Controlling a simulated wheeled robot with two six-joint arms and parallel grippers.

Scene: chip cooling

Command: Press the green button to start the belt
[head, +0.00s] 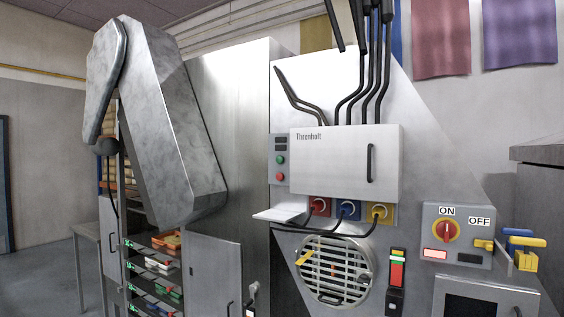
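A small grey control panel (279,159) is fixed to the left of the white "Thronholt" box on the machine's front. It carries a dark display at the top. Below the display sits a round green button (280,160), with a round red button (280,176) under it. Nothing covers the green button. I cannot tell whether it is pressed in. No belt can be made out. Neither of my grippers is in view.
The white box (345,160) has red, blue and yellow sockets below it. A small shelf (281,216) juts out under the green button's panel. A red rotary switch (446,231) marked ON and OFF is at the right. Open shelves with packets stand left.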

